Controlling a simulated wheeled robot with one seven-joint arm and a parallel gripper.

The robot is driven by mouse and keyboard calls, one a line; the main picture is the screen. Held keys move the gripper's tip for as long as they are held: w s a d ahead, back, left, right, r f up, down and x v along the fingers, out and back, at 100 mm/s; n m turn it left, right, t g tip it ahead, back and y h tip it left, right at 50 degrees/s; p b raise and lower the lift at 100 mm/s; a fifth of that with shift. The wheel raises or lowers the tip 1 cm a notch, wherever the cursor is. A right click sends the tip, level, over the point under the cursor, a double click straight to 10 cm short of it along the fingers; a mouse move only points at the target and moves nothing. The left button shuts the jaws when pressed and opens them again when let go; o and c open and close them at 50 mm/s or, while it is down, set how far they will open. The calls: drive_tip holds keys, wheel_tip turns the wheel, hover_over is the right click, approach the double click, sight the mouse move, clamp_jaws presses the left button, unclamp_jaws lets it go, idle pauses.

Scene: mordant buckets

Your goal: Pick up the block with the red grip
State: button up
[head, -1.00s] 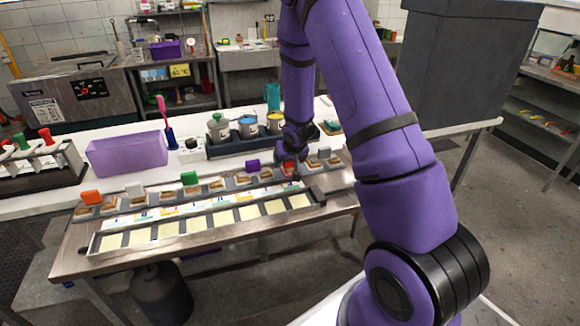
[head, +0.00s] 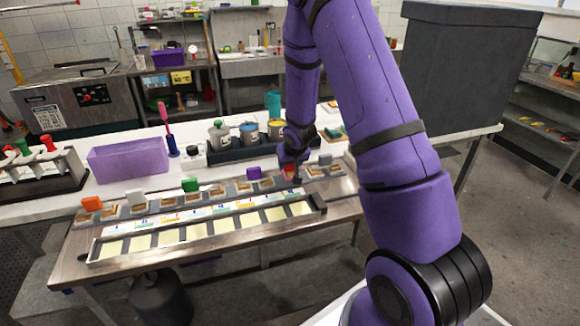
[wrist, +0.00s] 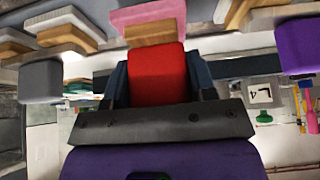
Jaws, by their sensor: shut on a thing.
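The block with the red grip shows in the wrist view as a red grip (wrist: 157,76), a wooden body (wrist: 152,33) and a pink layer beyond it. My gripper (wrist: 157,88) is shut on the red grip, with a dark finger against each side. In the head view, my gripper (head: 290,162) is at the right part of the row of blocks, and a little of the red grip (head: 289,172) shows under it. The block's underside is hidden there, so I cannot tell how far it is clear of its rack.
In the head view, neighbouring blocks have a purple grip (head: 254,173) on the left and a grey grip (head: 325,159) on the right. Green (head: 190,185) and orange (head: 92,203) grips stand farther left. Behind are lidded pots (head: 249,130) and a purple bin (head: 128,158).

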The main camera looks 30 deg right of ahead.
drive_tip(key=shift+r, duration=0.5)
drive_tip(key=s+a, duration=0.3)
drive_tip(key=a, duration=0.1)
drive_tip(key=s+a+r, duration=0.1)
drive_tip(key=s+a, duration=0.2)
drive_tip(key=s, duration=0.1)
drive_tip(key=s+a+r, duration=0.1)
drive_tip(key=s+a, duration=0.2)
drive_tip(key=a, duration=0.1)
drive_tip(key=shift+s+a+r, duration=0.25)
drive_tip(key=shift+a, duration=0.05)
drive_tip(key=shift+s+a+r, duration=0.1)
drive_tip(key=shift+a+r, duration=0.05)
drive_tip(key=shift+r, duration=2.1)
